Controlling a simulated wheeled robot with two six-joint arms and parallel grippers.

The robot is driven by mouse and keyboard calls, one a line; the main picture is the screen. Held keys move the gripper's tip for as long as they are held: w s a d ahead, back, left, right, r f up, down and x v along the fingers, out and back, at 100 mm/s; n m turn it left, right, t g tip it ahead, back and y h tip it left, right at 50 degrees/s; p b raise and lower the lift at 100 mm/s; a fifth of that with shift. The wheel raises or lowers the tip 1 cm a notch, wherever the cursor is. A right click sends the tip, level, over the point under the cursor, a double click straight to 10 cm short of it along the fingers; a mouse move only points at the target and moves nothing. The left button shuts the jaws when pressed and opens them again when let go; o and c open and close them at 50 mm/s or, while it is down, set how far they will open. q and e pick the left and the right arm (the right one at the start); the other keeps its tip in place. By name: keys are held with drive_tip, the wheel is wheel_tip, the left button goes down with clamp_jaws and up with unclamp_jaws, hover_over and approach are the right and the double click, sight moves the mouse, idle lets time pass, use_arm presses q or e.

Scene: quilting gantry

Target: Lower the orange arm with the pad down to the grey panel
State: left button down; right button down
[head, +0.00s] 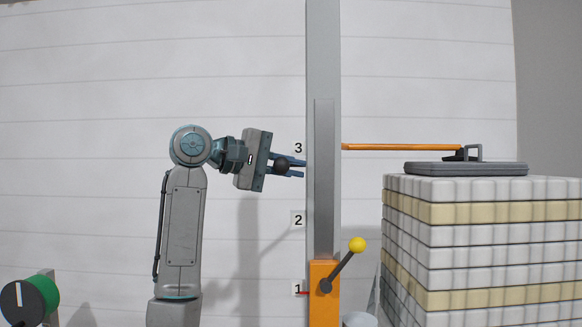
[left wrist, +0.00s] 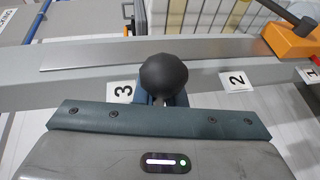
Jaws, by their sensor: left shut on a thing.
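The orange arm (head: 400,147) runs level to the right from a tall grey column (head: 323,60), at the height of label 3. A small dark pad (head: 454,156) hangs at its far end, just over the flat grey panel (head: 466,169) on top of a stack. I cannot tell whether pad and panel touch. My left gripper (head: 290,168) is left of the column near label 3, shut on a black ball knob (head: 282,163). The knob also shows in the left wrist view (left wrist: 163,75), hiding most of the fingers. My right gripper is not in view.
Labels 3, 2 and 1 mark the column's height. An orange block (head: 323,275) with a yellow-knobbed lever (head: 357,245) sits low on the column. A tall stack of white and cream layers (head: 480,235) fills the right.

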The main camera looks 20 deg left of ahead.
use_arm(q)
drive_tip(key=shift+f, duration=0.25)
drive_tip(key=c, duration=1.5)
unclamp_jaws()
drive_tip(key=shift+r, duration=0.1)
drive_tip(key=b+v, duration=0.4)
drive_tip(key=v, duration=0.6)
drive_tip(key=shift+s+a, duration=0.25)
drive_tip(key=shift+a, duration=0.05)
